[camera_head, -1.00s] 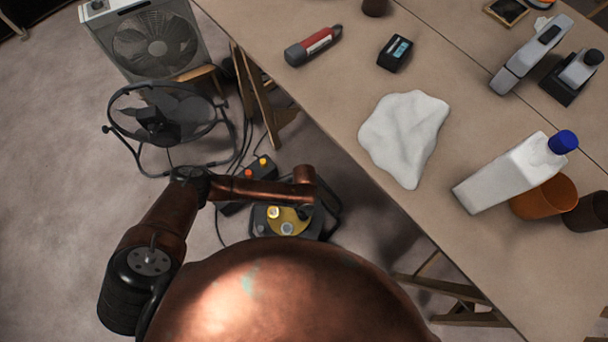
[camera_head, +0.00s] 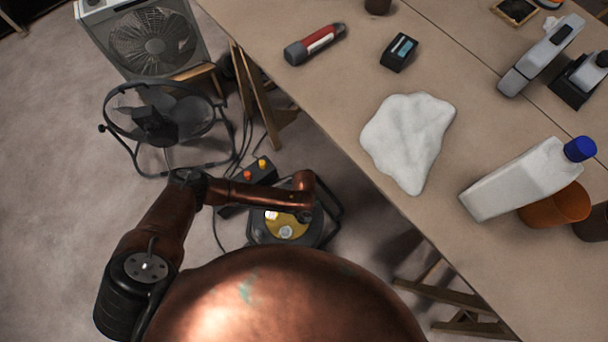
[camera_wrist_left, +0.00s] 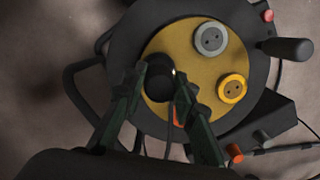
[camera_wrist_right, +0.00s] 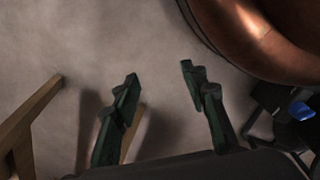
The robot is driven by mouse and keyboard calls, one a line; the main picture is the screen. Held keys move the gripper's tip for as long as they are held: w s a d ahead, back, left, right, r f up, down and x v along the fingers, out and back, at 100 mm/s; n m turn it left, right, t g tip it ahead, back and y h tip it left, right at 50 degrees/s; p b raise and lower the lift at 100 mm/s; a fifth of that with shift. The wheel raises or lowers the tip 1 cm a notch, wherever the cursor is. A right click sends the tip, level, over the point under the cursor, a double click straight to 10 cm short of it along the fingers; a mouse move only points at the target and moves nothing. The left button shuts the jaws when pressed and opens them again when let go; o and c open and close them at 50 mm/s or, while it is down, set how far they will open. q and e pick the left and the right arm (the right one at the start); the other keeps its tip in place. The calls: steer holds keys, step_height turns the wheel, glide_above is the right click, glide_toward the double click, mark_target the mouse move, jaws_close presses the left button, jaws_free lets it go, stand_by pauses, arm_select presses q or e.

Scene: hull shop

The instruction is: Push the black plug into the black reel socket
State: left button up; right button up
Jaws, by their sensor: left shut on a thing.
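The cable reel (camera_head: 318,230) stands on the floor below the table edge; its yellow face (camera_wrist_left: 185,42) shows in the left wrist view. On that face are a grey socket (camera_wrist_left: 210,40) and a yellow socket (camera_wrist_left: 232,88). My left gripper (camera_wrist_left: 160,74) is shut on the black plug (camera_wrist_left: 158,86), over the left part of the face. The black socket is hidden behind the plug and fingers, so I cannot tell how far in the plug sits. A cable runs down from it. My right gripper (camera_wrist_right: 160,72) is open and empty above the floor.
A box with coloured buttons (camera_head: 247,182) sits beside the reel. A round fan (camera_head: 160,120) and a box fan (camera_head: 150,40) stand further back left. The table (camera_head: 470,150) holds a white cloth (camera_head: 408,140), a white bottle (camera_head: 520,180) and tools. Trestle legs stand under it.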

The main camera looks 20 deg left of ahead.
arm_select(q)
steer(key=shift+f+b, duration=0.6)
steer(key=shift+f, duration=0.2)
steer(key=shift+f+b, duration=0.6)
arm_select(e)
step_height(320, 180, up, 8)
steer(key=w+a, duration=0.1)
steer(key=w, duration=0.1)
steer(key=shift+a, duration=0.4)
steer(key=shift+w, duration=0.2)
arm_select(q)
steer(key=shift+p, duration=0.4)
arm_select(e)
steer(key=shift+w+r, duration=0.1)
steer(key=shift+r, duration=0.25)
arm_select(q)
steer(key=shift+p, duration=0.65)
arm_select(e)
steer(key=shift+w+r, duration=0.25)
steer(key=shift+r, duration=0.5)
arm_select(q)
steer(key=shift+f, duration=0.65)
arm_select(e)
steer(key=shift+s+f, duration=0.1)
steer(key=shift+f, duration=0.15)
arm_select(q)
steer(key=o, duration=1.1)
